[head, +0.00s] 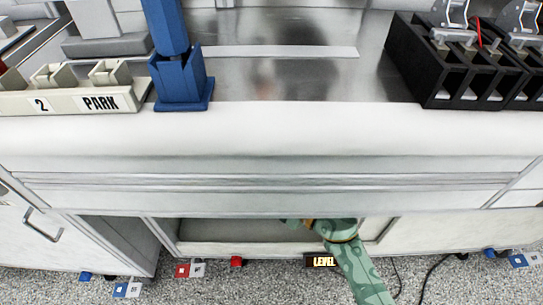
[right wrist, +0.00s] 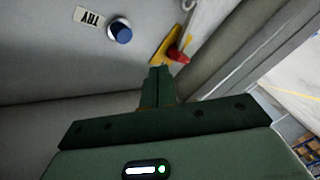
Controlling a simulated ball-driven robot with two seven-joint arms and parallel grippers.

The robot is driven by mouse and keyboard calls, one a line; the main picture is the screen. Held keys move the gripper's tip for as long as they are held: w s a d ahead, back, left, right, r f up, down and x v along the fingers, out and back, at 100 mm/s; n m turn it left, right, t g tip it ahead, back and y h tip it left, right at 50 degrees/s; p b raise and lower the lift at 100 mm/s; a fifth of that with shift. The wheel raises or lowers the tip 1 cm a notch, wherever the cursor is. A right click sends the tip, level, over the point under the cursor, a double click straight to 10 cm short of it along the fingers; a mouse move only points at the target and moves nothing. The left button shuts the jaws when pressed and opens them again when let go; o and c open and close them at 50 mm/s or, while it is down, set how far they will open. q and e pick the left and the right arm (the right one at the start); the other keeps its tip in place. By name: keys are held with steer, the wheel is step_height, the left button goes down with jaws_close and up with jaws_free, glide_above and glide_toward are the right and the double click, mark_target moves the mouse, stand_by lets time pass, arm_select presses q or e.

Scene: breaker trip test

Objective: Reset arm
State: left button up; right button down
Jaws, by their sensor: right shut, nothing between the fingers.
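My right arm reaches from the lower right of the head view to the recess under the bench front; its gripper end (head: 290,221) is small and partly hidden there. In the right wrist view the right gripper (right wrist: 158,70) is shut, with its two fingers together and nothing between them. Just beyond and to the right of the fingertips is a red knob (right wrist: 178,56) on a yellow plate (right wrist: 164,46). Contact with it cannot be told. A blue knob (right wrist: 120,31) sits to the left beside a TRY label (right wrist: 90,16). My left gripper is not in view.
The bench's white front edge (head: 290,130) lies above my arm. On the steel top stand a blue holder (head: 183,82), a rack marked PARK (head: 70,101) and black breaker housings (head: 440,75). A LEVEL sign (head: 322,260) and small coloured blocks are low down near the floor.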

stand_by(0.7)
